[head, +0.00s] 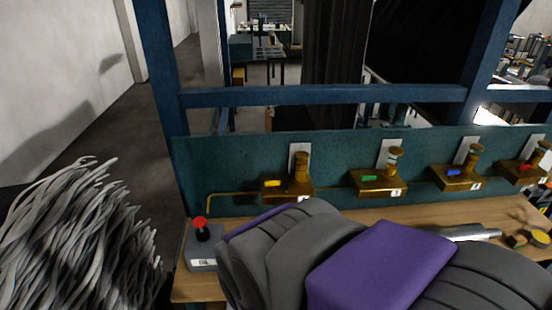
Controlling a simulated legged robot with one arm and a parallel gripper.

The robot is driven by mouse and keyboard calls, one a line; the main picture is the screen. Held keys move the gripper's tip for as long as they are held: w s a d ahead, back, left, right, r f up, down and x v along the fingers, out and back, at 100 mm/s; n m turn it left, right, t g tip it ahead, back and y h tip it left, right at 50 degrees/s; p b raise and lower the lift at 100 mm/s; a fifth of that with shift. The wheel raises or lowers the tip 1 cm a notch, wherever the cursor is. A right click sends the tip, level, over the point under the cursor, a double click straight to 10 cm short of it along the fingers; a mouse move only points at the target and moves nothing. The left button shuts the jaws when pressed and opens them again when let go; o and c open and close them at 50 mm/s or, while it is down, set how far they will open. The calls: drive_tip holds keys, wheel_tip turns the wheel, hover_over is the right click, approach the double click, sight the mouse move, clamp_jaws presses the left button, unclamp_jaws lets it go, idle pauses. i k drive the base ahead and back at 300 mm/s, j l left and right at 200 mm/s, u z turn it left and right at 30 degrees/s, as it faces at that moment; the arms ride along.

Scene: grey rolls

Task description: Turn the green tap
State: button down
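The green tap (380,183) is a brass fitting with a small green marker on its front and an upright brass knob. It stands against the teal back panel of the bench, second from the left in a row of similar taps. A white plate shows behind its knob, and a small white label is at its front right. Its top and front are in clear view. My gripper is not visible, so its distance from the tap and its opening cannot be seen. A grey and purple form, seemingly my arm, fills the lower middle below the tap.
A yellow-marked tap (288,187) stands left of it; blue-marked (458,177) and red-marked (522,172) taps stand right. A grey box with a red-knobbed lever (202,240) is at the bench's left end. A metal cylinder (470,232) lies at right. Grey strands (85,240) fill the lower left.

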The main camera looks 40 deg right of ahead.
sight(367, 178)
drive_tip(key=z, duration=2.95)
